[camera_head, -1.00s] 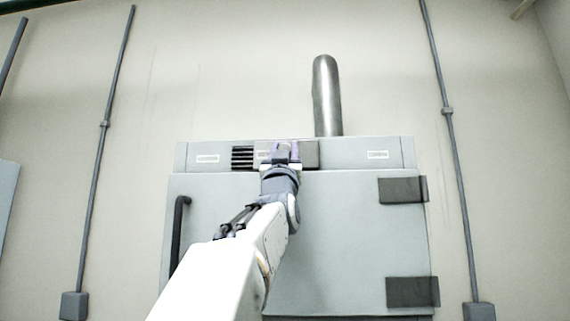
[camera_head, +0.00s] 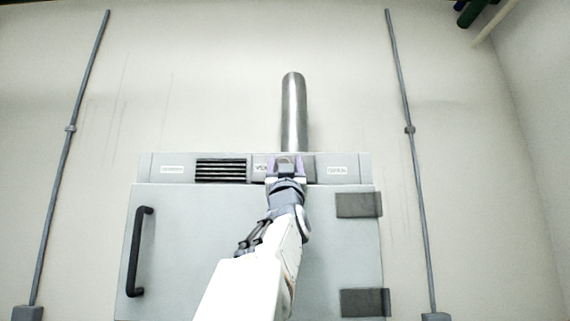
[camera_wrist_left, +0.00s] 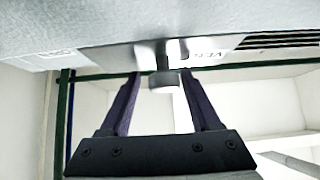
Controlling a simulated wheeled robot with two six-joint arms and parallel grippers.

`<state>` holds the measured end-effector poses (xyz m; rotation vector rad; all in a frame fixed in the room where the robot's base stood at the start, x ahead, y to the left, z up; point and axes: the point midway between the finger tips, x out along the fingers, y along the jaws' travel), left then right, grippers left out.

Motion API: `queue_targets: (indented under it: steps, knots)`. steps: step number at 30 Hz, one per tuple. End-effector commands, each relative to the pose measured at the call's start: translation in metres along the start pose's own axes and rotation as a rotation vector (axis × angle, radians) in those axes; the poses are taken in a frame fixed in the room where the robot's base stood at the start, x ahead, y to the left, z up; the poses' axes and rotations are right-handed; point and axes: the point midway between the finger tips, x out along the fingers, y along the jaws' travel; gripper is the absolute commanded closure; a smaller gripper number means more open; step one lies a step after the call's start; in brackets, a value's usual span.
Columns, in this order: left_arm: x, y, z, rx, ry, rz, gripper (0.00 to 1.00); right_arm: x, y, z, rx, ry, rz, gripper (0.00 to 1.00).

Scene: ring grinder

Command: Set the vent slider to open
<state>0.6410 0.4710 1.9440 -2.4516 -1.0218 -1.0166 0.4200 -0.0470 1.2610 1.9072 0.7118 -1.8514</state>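The vent slider is a grey metal plate (camera_head: 309,168) in the top panel of the grey cabinet, right of the dark slatted grille (camera_head: 221,170). In the left wrist view the slider's round-ended knob (camera_wrist_left: 164,82) stands out from the plate. My left gripper (camera_head: 286,165) is at the slider, its purple fingers on both sides of the knob. In the left wrist view the fingers (camera_wrist_left: 159,80) are spread, with a visible gap on the knob's left side and the right finger close to it. Several slats show uncovered. My right gripper is not in view.
A cabinet door with a black handle (camera_head: 138,251) and two dark hinges (camera_head: 358,204) is below the panel. A metal pipe (camera_head: 294,112) rises behind it. White labels (camera_head: 337,170) sit on the panel, too blurred to read. Wall conduits run on both sides.

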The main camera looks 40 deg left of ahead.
Motion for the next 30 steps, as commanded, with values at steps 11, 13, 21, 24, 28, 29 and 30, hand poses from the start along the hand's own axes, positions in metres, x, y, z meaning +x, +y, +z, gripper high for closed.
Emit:
queue_targets:
  steps: [11,13,21,24,28,29,30]
  knots:
    - [-0.003,-0.001,0.001,-0.001,-0.001,-0.001,0.28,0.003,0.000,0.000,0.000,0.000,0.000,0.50]
    - [-0.010,-0.001,0.002,-0.001,0.000,-0.001,0.28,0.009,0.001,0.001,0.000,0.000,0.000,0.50]
    - [-0.058,0.000,0.005,-0.004,0.001,0.000,0.28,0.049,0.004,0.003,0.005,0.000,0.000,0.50]
    - [-0.075,-0.001,0.004,-0.003,0.001,0.000,0.28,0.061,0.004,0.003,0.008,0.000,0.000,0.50]
    - [-0.093,0.000,0.003,-0.003,0.001,0.000,0.28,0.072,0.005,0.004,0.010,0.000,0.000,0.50]
    - [-0.096,0.000,0.003,-0.002,0.000,0.001,0.28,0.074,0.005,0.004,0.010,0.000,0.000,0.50]
    - [-0.100,0.000,0.002,-0.003,0.000,0.000,0.28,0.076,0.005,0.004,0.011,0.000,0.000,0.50]
